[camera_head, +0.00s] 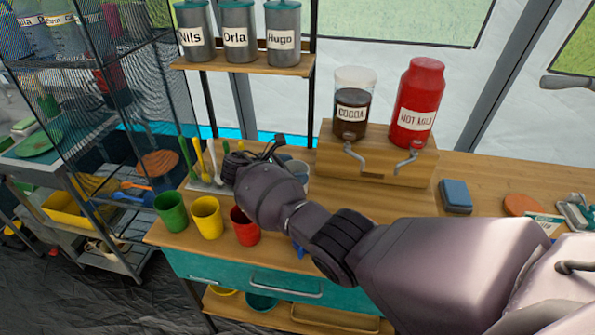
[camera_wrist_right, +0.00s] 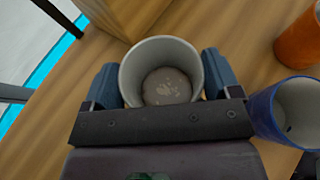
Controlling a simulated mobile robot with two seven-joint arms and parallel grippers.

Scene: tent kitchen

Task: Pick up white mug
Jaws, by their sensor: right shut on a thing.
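The white mug (camera_wrist_right: 160,52) stands between the two blue fingers of my right gripper (camera_wrist_right: 160,82) in the right wrist view, one finger against each side. I look down into its open top and see a greyish, speckled bottom. The right gripper is shut on it. In the head view my right gripper (camera_head: 268,152) is over the back of the wooden counter, and a pale grey cup shape (camera_head: 298,169) shows partly beside it; the arm hides most of it. I cannot tell whether the mug touches the counter. My left gripper is not in view.
Green (camera_head: 171,210), yellow (camera_head: 206,216) and red (camera_head: 244,227) mugs stand along the counter's front. A blue mug (camera_wrist_right: 290,112) is close to the right finger. Cocoa (camera_head: 351,108) and red hot milk (camera_head: 417,105) dispensers stand on a wooden riser (camera_head: 375,166). A shelf holds labelled canisters (camera_head: 238,32).

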